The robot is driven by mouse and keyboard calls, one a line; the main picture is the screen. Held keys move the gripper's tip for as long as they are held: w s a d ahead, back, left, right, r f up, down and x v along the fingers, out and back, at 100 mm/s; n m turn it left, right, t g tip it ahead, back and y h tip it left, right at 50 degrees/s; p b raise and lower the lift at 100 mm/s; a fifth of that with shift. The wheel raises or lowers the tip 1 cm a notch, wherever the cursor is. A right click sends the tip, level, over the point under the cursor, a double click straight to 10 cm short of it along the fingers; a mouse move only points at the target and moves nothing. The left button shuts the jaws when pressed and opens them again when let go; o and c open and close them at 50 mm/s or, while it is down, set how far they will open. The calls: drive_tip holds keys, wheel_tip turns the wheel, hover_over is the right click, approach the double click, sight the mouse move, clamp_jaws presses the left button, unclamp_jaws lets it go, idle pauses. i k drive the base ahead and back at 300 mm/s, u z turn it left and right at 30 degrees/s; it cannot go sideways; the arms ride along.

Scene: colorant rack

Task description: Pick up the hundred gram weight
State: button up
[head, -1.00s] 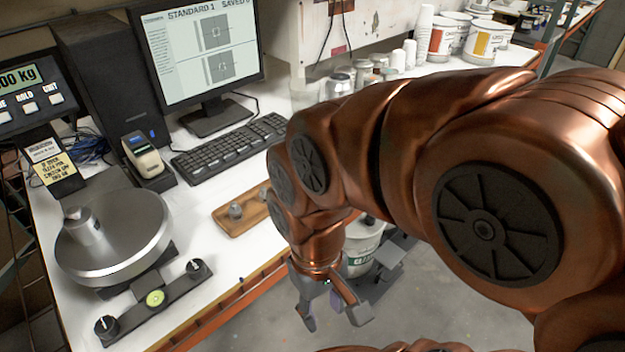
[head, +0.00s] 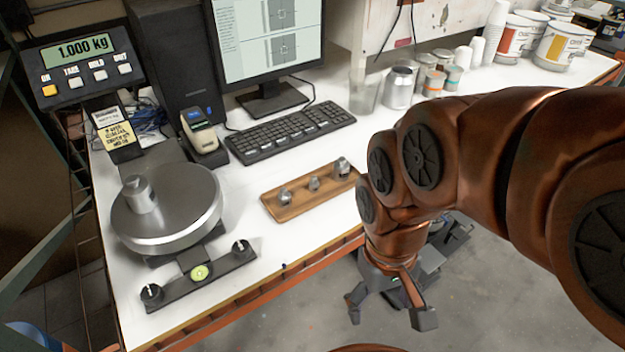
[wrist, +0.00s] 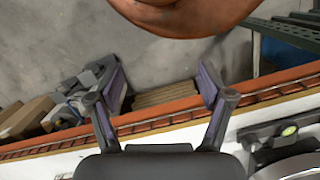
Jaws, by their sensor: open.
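A bigger weight (head: 138,194) stands on the round scale pan (head: 170,225). My gripper (head: 390,310) is open and empty, right of the tray, beyond the bench's front edge over the floor. In the wrist view its spread fingers (wrist: 161,84) have nothing between them; no weights show there.
The scale display (head: 80,52) reads 1.000 kg. Cups and cans (head: 400,88) stand farther back. The bench's orange front edge (wrist: 160,110) crosses the wrist view. Bench around the tray's front is clear.

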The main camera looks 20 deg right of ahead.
sight(314, 185)
drive_tip(key=z, duration=1.45)
drive_tip(key=k, duration=0.9)
drive_tip(key=u, duration=1.55)
drive_tip(key=i, duration=0.5)
drive_tip(key=u, duration=0.05)
